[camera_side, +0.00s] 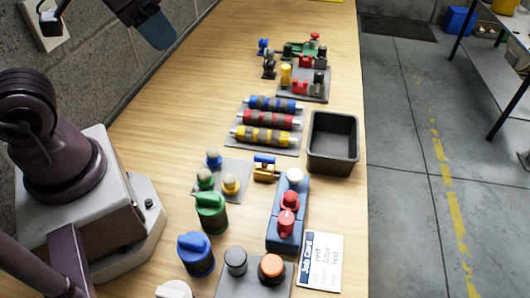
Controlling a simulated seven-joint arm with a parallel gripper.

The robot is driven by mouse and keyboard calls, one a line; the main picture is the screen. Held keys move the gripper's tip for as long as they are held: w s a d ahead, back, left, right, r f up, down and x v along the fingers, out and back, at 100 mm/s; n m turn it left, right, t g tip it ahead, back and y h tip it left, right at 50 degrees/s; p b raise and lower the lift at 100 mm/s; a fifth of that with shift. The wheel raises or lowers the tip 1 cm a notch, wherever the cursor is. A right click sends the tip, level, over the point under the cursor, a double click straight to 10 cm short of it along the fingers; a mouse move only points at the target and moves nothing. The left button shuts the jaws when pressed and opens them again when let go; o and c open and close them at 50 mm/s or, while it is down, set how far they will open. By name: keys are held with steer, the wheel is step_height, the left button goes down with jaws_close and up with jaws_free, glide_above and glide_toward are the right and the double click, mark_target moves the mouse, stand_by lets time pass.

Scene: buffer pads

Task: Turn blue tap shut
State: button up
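A large blue knob-like tap (196,253) with a raised grip on top stands upright at the lower left of the table. It is between a green one (211,212) and a white one (175,290). A smaller yellow fitting (264,172) with a blue bar handle stands near the table's middle; the handle lies roughly left to right. I cannot tell from this view which of the two is the blue tap, or how far either is turned. A dark part of my arm shows at the top left, well away from both. My gripper's fingers are not in view.
A dark empty bin (333,155) stands at the right edge. A rack of striped rollers (268,124) lies left of it. A blue block with red knobs (272,236), a button box (225,288) and a job card (320,262) are close by. The table's left-middle is clear.

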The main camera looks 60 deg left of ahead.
steer(key=o, duration=0.5)
steer(key=w+f+g, duration=0.1)
steer(key=w+f, duration=0.1)
steer(key=w+d+f+g, duration=0.1)
steer(key=w+f+g, duration=0.1)
steer(key=shift+d+f, duration=0.1)
steer(key=shift+f, duration=0.25)
steer(key=shift+o, duration=0.2)
steer(key=n+g, duration=0.2)
steer(key=n, duration=0.7)
glide_above(265, 155)
step_height(265, 155, down, 13)
step_height(265, 155, down, 12)
steer(key=shift+r, duration=0.1)
steer(key=c, duration=0.9)
